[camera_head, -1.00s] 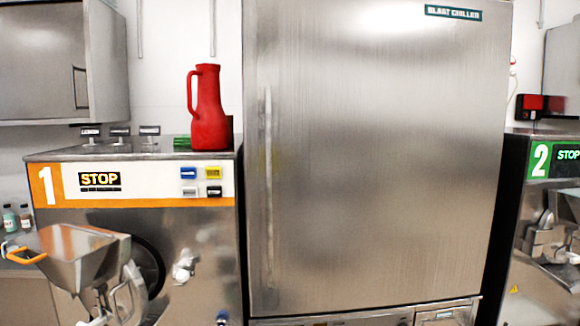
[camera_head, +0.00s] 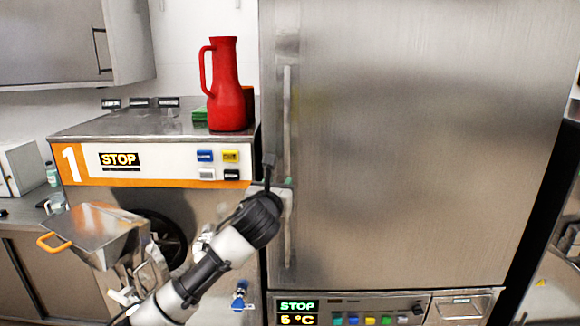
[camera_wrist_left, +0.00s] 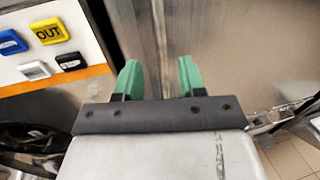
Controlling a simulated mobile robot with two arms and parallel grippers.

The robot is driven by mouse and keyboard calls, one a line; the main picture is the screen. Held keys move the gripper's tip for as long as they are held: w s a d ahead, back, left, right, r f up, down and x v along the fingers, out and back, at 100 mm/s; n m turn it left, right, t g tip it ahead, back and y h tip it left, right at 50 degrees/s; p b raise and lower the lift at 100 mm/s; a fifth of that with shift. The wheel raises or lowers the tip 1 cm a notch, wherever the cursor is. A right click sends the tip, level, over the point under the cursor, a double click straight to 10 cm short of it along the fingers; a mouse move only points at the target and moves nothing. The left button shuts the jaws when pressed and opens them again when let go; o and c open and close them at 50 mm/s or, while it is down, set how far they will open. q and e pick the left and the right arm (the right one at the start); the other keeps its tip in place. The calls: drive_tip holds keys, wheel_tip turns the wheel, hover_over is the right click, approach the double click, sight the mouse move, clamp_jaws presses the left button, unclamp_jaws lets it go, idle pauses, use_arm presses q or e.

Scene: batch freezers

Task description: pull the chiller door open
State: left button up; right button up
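The chiller door (camera_head: 420,150) is a tall brushed-steel panel in the right half of the head view, and it looks closed. Its long vertical handle (camera_head: 287,110) runs along the door's left side. My left gripper (camera_head: 287,183) is at the lower half of the handle, its fingers mostly hidden by the wrist. In the left wrist view its two green fingers (camera_wrist_left: 158,72) are apart, and the handle (camera_wrist_left: 161,35) shows as a vertical bar in line with the gap between them. I cannot tell whether they touch it. My right gripper is not in view.
Machine 1 (camera_head: 170,164) stands left of the chiller, with a red jug (camera_head: 227,95) on top and a steel hopper (camera_head: 97,232) in front. A control panel (camera_head: 345,308) sits below the door. A second machine is partly visible at the right edge.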

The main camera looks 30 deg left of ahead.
sight(286, 173)
use_arm(q)
drive_tip(key=p+x, duration=0.2)
drive_tip(key=x, duration=0.5)
drive_tip(key=shift+w+a, duration=0.1)
drive_tip(key=shift+w+a+f+p, duration=0.1)
drive_tip(key=shift+w+a+p, duration=0.15)
drive_tip(key=shift+w+p, duration=0.3)
drive_tip(key=shift+w, duration=0.1)
clamp_jaws()
